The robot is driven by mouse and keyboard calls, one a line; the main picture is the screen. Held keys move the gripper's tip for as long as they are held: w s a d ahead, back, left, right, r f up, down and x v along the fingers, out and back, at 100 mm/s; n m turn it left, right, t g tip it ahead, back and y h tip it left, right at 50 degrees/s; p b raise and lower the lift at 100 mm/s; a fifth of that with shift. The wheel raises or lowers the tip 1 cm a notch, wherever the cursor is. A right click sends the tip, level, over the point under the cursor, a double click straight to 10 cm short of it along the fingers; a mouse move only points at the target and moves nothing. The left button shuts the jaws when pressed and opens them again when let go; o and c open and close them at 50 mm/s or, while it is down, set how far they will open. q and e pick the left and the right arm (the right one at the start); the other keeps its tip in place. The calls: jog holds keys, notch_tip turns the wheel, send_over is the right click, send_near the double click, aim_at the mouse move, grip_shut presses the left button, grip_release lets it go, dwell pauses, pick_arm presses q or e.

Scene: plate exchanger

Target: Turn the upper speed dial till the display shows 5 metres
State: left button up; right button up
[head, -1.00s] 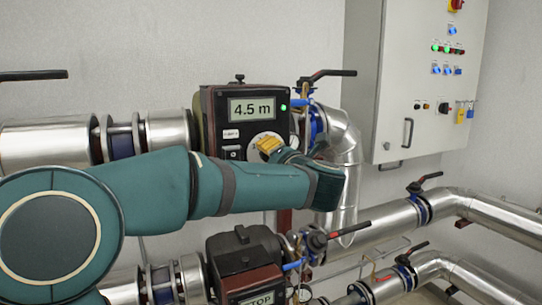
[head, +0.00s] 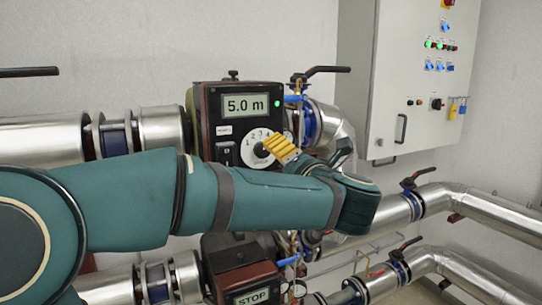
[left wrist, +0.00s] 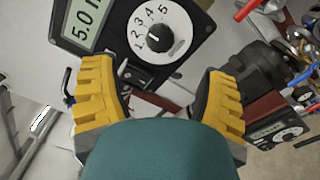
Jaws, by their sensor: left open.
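The upper pump unit's display (head: 245,105) reads 5.0 m, with a green light to its right. It also shows, tilted, in the left wrist view (left wrist: 87,22). The white upper speed dial (head: 256,146) is below it, its right part behind my gripper's yellow fingers. In the left wrist view the dial (left wrist: 170,30) shows its numbers and black knob clearly. My left gripper (head: 284,150) is open and apart from the knob. In the left wrist view its fingers (left wrist: 160,97) are spread wide with nothing between them. My right gripper is not in view.
A lower pump unit (head: 240,250) with a STOP display sits below my left arm. Silver pipes (head: 400,205) with lever valves run to the right. A grey control cabinet (head: 385,60) hangs on the wall at the right.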

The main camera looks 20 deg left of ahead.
pick_arm(q)
jog(key=v, duration=0.3)
jog(key=shift+s+d, duration=0.15)
jog(key=shift+d, duration=0.05)
jog(key=w+d+f+m+t+h+b, duration=0.25)
jog(key=w+f+m, duration=0.35)
jog(key=f, duration=0.5)
jog(key=w+d+f+m+t+h+b, duration=0.1)
jog(key=w+f+m+h, duration=0.25)
jog(key=f+m, duration=0.5)
notch_tip(320, 180, down, 19)
jog(key=s+d+m+g+h+b, duration=0.1)
jog(key=d+m+g+h+b, duration=0.1)
jog(key=m+h, duration=0.4)
jog(key=s+d+f+m+g+h+b, duration=0.1)
jog(key=s+f+m+g, duration=0.4)
jog(key=s+f, duration=0.7)
jog(key=s+d+f+m+g+h+b, duration=0.1)
jog(key=s+f+m+g+h, duration=0.3)
jog(key=s+f, duration=0.8)
notch_tip(320, 180, down, 5)
jog(key=shift+s+d+f+m+g+b, duration=0.2)
jog(key=shift+s+d+m+g+b, duration=0.3)
jog(key=shift+m+g, duration=0.6)
